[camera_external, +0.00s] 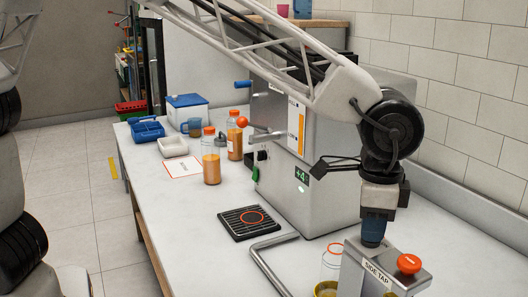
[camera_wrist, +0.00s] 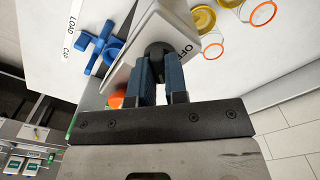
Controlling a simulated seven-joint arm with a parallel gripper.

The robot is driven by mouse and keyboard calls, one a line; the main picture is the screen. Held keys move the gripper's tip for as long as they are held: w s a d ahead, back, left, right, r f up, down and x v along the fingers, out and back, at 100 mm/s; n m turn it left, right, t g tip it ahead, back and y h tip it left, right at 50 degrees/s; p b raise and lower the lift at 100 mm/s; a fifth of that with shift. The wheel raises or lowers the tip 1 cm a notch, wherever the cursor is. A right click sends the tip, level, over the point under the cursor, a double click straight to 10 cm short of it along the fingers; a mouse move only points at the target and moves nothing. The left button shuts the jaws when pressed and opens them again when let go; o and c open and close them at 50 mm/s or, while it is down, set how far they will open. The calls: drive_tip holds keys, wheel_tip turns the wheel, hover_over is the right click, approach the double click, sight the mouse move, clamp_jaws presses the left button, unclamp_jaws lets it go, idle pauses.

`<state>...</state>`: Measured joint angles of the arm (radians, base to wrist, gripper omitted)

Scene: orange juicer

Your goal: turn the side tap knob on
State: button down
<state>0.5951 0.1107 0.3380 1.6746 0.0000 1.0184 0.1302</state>
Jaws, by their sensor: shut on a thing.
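The side tap unit (camera_external: 410,277) is a grey metal box at the bottom right of the external view, labelled "SIDE TAP", with an orange round knob (camera_external: 409,263) on top. My gripper (camera_external: 373,236) points down at the box's top, left of the orange knob.
The juicer body (camera_external: 310,190) stands behind the tap unit, with a black drip grate (camera_external: 249,222) in front. A bent metal rail (camera_external: 267,266) lies left of the unit. A clear jar (camera_external: 330,261) stands close by. Filled bottles (camera_external: 211,165) and blue bins stand farther back.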

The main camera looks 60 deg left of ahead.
drive_tip(key=c, duration=1.1)
unclamp_jaws()
drive_tip(key=shift+c, duration=0.2)
drive_tip(key=shift+r, duration=3.95)
